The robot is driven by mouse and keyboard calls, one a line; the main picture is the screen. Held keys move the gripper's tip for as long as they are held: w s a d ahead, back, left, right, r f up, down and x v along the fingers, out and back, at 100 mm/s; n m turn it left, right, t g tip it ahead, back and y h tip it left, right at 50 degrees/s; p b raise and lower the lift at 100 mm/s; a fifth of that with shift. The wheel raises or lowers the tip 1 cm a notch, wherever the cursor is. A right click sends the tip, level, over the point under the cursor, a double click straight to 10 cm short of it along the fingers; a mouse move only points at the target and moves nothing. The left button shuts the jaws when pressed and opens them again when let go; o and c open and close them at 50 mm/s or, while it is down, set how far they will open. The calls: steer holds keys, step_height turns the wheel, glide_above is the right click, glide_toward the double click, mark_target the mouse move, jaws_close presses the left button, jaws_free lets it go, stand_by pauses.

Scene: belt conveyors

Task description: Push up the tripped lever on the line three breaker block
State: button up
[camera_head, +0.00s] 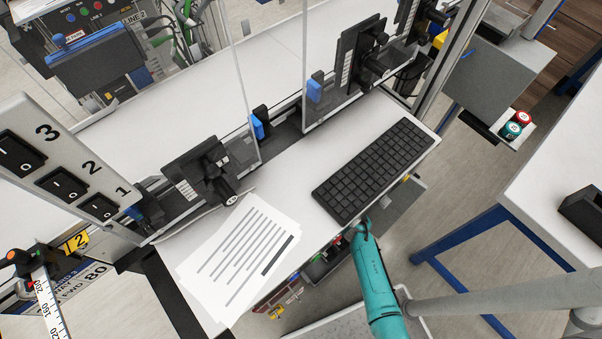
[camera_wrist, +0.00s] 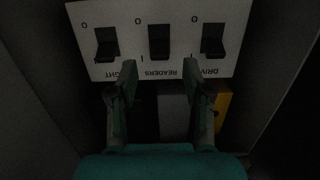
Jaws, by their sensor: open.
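In the dim wrist view, a white breaker panel (camera_wrist: 134,65) carries three black levers in a row: left (camera_wrist: 107,42), middle (camera_wrist: 159,40) and right (camera_wrist: 213,40). The middle one looks different in pose from the outer two, but the shadow makes its exact position hard to tell. The print under the middle lever seems to read READERS; fingers partly cover the outer labels. My gripper (camera_wrist: 159,75) is open and empty, its fingertips at the panel's lower edge in the picture, either side of the middle lever's column. I cannot tell whether they touch. The head view hides my gripper under the desk.
Dark walls flank the panel closely, and a yellow part (camera_wrist: 223,104) sits by the right finger. In the head view, my teal arm reaches under the white desk, which bears a keyboard (camera_head: 374,170) and papers (camera_head: 240,258). A blue-legged table (camera_head: 560,185) stands right.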

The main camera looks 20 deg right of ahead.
steer(key=f+v, duration=0.1)
steer(key=v, duration=0.6)
steer(key=shift+s+r, duration=0.3)
steer(key=shift+r, duration=0.25)
